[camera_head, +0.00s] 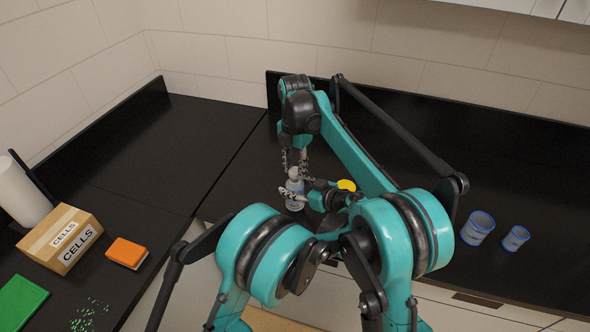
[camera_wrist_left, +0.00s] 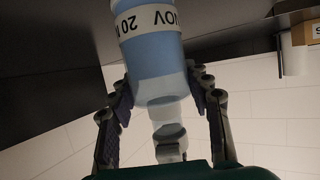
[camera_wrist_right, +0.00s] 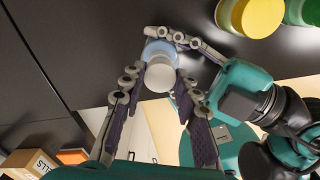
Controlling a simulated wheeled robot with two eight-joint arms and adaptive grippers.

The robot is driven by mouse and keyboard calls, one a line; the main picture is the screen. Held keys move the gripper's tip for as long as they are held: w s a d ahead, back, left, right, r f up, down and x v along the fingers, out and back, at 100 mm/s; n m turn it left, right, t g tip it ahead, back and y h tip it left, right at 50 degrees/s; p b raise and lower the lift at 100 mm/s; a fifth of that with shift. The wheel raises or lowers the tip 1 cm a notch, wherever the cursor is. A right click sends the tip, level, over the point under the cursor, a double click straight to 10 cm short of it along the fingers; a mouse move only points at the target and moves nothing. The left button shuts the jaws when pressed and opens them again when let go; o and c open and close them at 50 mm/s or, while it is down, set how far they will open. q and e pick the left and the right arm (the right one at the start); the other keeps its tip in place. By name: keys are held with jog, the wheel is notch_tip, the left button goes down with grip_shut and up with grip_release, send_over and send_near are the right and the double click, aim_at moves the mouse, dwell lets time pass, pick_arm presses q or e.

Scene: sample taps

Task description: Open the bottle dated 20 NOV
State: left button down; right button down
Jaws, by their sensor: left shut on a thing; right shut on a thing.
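The bottle (camera_head: 295,190) is pale blue and stands upright near the middle of the head view; I cannot tell whether it touches the counter. Its white label (camera_wrist_left: 150,20) reads 20 NOV, upside down in the left wrist view. The cap's top faces the right wrist camera. The fingers hide part of the cap and bottle in the head view.
A yellow-lidded jar (camera_wrist_right: 258,14) and a green jar (camera_wrist_right: 303,12) are close to the bottle. Two blue-rimmed cups (camera_head: 478,228) stand at the right. A CELLS box (camera_head: 60,238), an orange block (camera_head: 127,253) and a paper roll (camera_head: 20,193) are at the left.

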aim_at(295, 170)
jog(key=shift+r, duration=0.2)
jog(key=shift+r, duration=2.05)
pick_arm(q)
jog(key=c, duration=0.6)
grip_release()
